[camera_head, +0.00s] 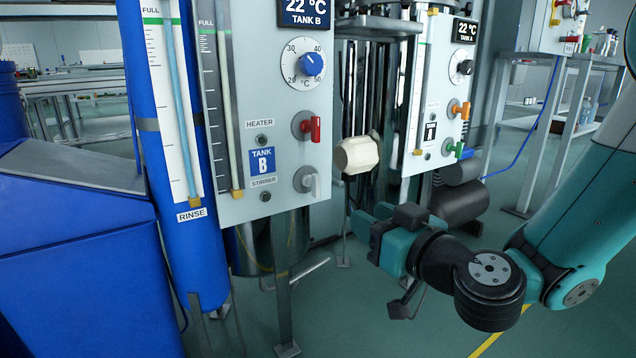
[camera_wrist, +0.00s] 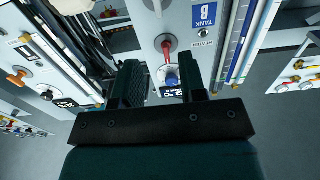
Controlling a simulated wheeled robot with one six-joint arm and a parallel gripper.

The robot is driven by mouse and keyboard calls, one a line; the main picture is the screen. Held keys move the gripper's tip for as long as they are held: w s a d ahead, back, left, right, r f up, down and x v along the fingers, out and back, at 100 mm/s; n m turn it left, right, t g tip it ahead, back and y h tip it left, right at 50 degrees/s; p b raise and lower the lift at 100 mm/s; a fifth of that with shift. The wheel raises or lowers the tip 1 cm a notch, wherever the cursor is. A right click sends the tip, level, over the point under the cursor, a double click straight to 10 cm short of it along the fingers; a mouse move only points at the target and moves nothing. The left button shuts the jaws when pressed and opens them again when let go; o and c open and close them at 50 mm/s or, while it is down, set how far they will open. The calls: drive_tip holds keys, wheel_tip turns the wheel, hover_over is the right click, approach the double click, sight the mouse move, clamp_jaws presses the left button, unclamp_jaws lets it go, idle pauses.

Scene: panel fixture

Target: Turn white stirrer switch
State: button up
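The white stirrer switch (camera_head: 307,180) is at the bottom right of the white Tank B panel (camera_head: 240,120), beside the blue B label and the STIRRER label, in the head view. My gripper (camera_head: 366,222) is lower right of that switch in the head view, apart from it, with nothing held. In the wrist view, the two dark fingers of my gripper (camera_wrist: 160,78) stand apart with an open gap. The panel shows upside down beyond them. A pale part at the top edge of the wrist view is cut off, so I cannot tell whether it is the stirrer switch.
The red heater switch (camera_head: 310,127) and blue temperature knob (camera_head: 312,64) sit above the white switch. A cream faceted knob (camera_head: 357,155) sticks out right of the panel, above my gripper. The Tank A panel (camera_head: 440,90) stands behind right. A blue cabinet (camera_head: 80,260) fills the left.

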drive_tip(key=w+p, duration=0.1)
drive_tip(key=p, duration=1.1)
approach(318, 185)
drive_tip(key=x, duration=0.3)
drive_tip(key=p+x, duration=0.1)
drive_tip(key=p, duration=0.3)
drive_tip(key=p+x, duration=0.2)
drive_tip(key=p, duration=0.1)
drive_tip(key=p+x, duration=0.2)
drive_tip(key=p, duration=0.2)
drive_tip(key=shift+r+p, duration=0.3)
drive_tip(key=shift+r, duration=0.05)
drive_tip(key=shift+w+a+f+p, duration=0.15)
drive_tip(key=shift+w+a+p, duration=0.35)
drive_tip(key=shift+p, duration=0.7)
drive_tip(key=shift+w+f, duration=0.2)
drive_tip(key=shift+w, duration=0.15)
clamp_jaws()
